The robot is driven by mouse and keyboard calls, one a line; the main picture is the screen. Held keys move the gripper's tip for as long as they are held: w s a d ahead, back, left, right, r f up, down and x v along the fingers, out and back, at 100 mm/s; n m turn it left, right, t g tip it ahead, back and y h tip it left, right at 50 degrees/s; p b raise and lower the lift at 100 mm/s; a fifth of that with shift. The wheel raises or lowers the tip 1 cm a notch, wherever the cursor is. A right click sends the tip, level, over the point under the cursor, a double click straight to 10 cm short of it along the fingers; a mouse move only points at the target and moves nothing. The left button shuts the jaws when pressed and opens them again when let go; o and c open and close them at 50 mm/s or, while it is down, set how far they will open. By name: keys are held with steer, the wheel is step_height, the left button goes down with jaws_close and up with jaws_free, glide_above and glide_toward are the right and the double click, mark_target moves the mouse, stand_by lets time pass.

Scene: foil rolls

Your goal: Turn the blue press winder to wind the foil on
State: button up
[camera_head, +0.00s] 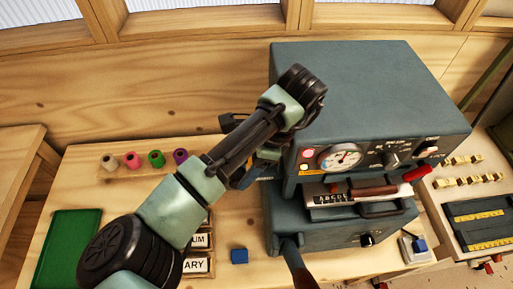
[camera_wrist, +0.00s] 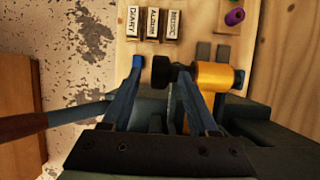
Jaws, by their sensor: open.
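The blue-grey press (camera_head: 365,85) stands on the wooden bench, with a dial and knobs on its front. In the wrist view a gold foil roll (camera_wrist: 215,73) sits at the press's side, with a dark round winder knob (camera_wrist: 160,72) at its left end. My gripper (camera_wrist: 161,75) is open, with one blue finger on each side of the knob. I cannot tell whether either finger touches it. In the head view my arm hides most of the winder area.
Lettered blocks (camera_wrist: 152,23) and a purple spool (camera_wrist: 234,17) lie beyond the gripper. A brown-gripped lever (camera_wrist: 22,126) sticks out at left.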

steer(key=p+v, duration=0.1)
steer(key=v, duration=0.9)
steer(key=shift+d+r, duration=0.15)
steer(key=shift+r, duration=0.05)
steer(key=a+f+h+p, duration=0.2)
steer(key=a+h+p, duration=0.5)
steer(key=a+h, duration=0.25)
steer(key=b+x, duration=0.2)
steer(key=x, duration=0.1)
steer(key=b+x, duration=0.2)
steer(key=x, duration=0.1)
steer(key=b+x, duration=0.2)
steer(key=x, duration=0.2)
steer(key=shift+a+f, duration=0.15)
steer(key=shift+a, duration=0.3)
steer(key=shift+y+x, duration=0.25)
steer(key=shift+x, duration=0.8)
steer(key=shift+c, duration=0.2)
jaws_close()
